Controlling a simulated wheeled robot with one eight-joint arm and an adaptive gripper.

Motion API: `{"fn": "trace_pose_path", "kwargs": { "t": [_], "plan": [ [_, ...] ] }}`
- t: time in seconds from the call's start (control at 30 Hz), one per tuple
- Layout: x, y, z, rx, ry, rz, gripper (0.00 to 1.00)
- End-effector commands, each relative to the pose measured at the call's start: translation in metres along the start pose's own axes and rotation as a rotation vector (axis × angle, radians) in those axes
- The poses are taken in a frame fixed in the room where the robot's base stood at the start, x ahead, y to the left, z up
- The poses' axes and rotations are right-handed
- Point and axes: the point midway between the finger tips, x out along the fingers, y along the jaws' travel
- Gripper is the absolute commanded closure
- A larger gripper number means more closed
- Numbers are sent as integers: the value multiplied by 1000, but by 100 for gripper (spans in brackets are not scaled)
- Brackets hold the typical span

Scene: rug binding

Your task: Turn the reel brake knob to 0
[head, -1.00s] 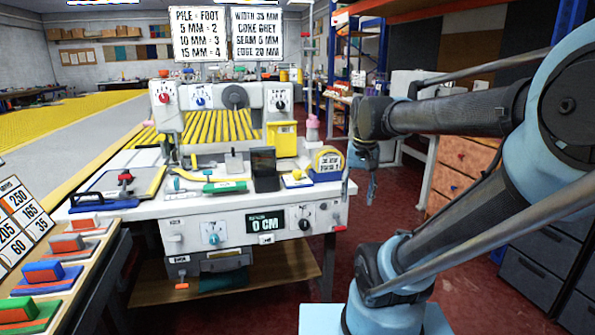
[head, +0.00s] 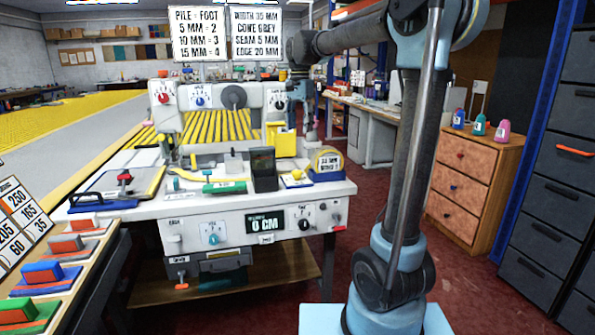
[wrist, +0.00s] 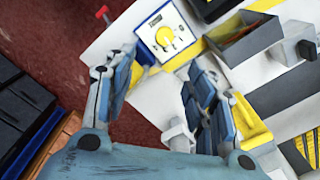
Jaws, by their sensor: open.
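In the wrist view a round yellow knob (wrist: 164,36) sits on a white dial plate (wrist: 182,43) with a blue edge. It seems to match the small yellow-topped unit (head: 297,180) at the worktable's right front in the head view. The dial's lettering is too small to read, so I cannot confirm it is the reel brake or tell its setting. My gripper (wrist: 160,66) is open and empty, its two blue-grey fingers apart, with the knob beyond the fingertips. In the head view the gripper hangs near the machine's right end, partly hard to make out.
The machine has other knobs: red (head: 165,97), blue (head: 200,101), black (head: 279,101), with cyan (head: 213,238) and black (head: 304,222) on the front panel.

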Motion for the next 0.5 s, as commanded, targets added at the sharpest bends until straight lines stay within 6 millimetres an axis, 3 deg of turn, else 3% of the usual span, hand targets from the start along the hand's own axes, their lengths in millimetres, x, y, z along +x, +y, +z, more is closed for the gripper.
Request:
{"fn": "trace_pose_path", "kwargs": {
  "t": [0.27, 0.5],
  "plan": [
    [9, -12, -1, 16, -3, 4, 50],
    [47, -12, 0, 15, -3, 4, 50]
  ]
}}
